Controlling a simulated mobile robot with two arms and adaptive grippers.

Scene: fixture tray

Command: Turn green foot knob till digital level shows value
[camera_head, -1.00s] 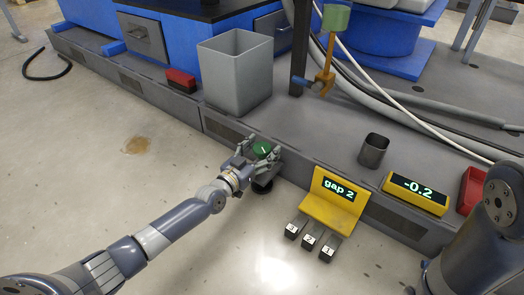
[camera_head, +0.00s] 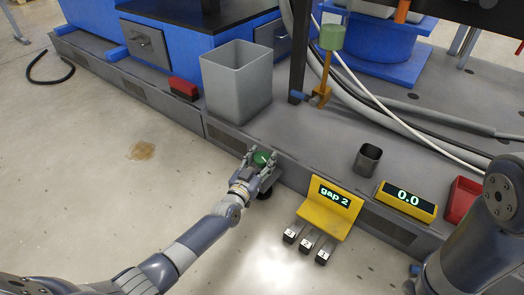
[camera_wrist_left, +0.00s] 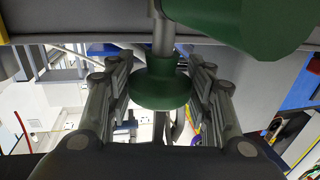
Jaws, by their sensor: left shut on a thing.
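The green foot knob (camera_head: 262,159) is at the front edge of the grey base in the head view. My left gripper (camera_head: 260,163) is shut on it, one finger on each side. In the left wrist view the fingers of my left gripper (camera_wrist_left: 162,95) flank a green rounded knob part (camera_wrist_left: 162,85) below a grey stem. The yellow digital level (camera_head: 406,200) on the base reads 0.0. A yellow sign (camera_head: 334,208) in front of the base reads "gap 2". My right arm shows at the right edge, but its gripper is out of view.
Several dark blocks with numbered labels (camera_head: 307,243) lie on the floor before the sign. On the base stand a grey bin (camera_head: 237,85), a grey cup (camera_head: 367,159) and a red tray (camera_head: 461,199).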

